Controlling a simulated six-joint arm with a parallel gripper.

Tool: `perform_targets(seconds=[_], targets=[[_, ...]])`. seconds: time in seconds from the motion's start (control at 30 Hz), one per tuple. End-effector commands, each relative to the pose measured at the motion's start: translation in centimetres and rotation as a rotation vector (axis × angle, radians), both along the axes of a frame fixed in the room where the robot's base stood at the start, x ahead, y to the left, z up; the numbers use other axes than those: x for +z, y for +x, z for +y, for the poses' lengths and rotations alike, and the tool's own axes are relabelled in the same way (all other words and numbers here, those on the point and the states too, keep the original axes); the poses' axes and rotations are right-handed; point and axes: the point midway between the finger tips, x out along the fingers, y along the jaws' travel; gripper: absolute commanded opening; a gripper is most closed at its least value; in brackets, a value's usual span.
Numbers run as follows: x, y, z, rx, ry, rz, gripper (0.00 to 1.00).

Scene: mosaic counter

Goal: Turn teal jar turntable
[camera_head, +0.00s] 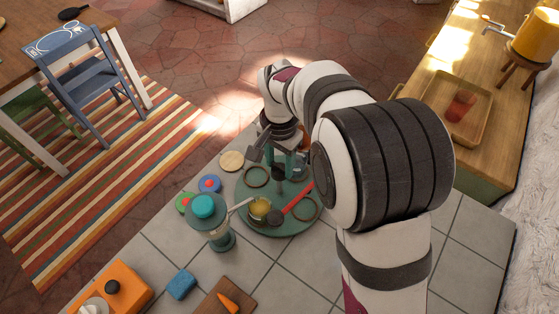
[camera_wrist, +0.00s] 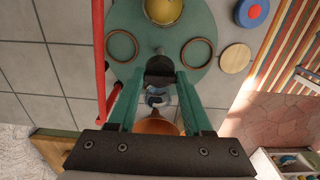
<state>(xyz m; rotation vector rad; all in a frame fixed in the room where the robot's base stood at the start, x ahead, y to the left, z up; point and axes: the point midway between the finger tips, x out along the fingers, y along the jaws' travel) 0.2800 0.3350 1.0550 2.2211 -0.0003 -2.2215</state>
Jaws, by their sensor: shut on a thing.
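The teal round turntable (camera_head: 246,193) lies on the tiled counter; it also shows in the wrist view (camera_wrist: 195,22). It carries a jar with yellow contents (camera_head: 260,208), also at the top of the wrist view (camera_wrist: 163,10), and dark rings (camera_head: 256,177). A dark upright knob (camera_head: 278,172) stands at the turntable. My gripper (camera_head: 284,158) is over the turntable's far side, its teal fingers pointing down. In the wrist view my gripper (camera_wrist: 158,78) is shut on the dark knob (camera_wrist: 158,68) between its fingertips. The knob's lower part is hidden in the wrist view.
A teal-lidded glass jar (camera_head: 203,207), a blue disc (camera_head: 209,184), a green disc (camera_head: 184,202) and a wooden disc (camera_head: 231,161) stand nearby. A blue sponge (camera_head: 181,285) and cutting board (camera_head: 226,299) are in front.

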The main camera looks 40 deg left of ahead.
Motion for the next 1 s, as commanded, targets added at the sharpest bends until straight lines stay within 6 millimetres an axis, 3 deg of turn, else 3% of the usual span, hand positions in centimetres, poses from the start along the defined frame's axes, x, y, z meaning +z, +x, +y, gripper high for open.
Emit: perform_targets(seconds=[0.47,1.0], targets=[[0.09,0.01,0.0,-0.043,0.001,0.0,0.0],[0.1,0.02,0.01,-0.292,0.001,0.0,0.0]])
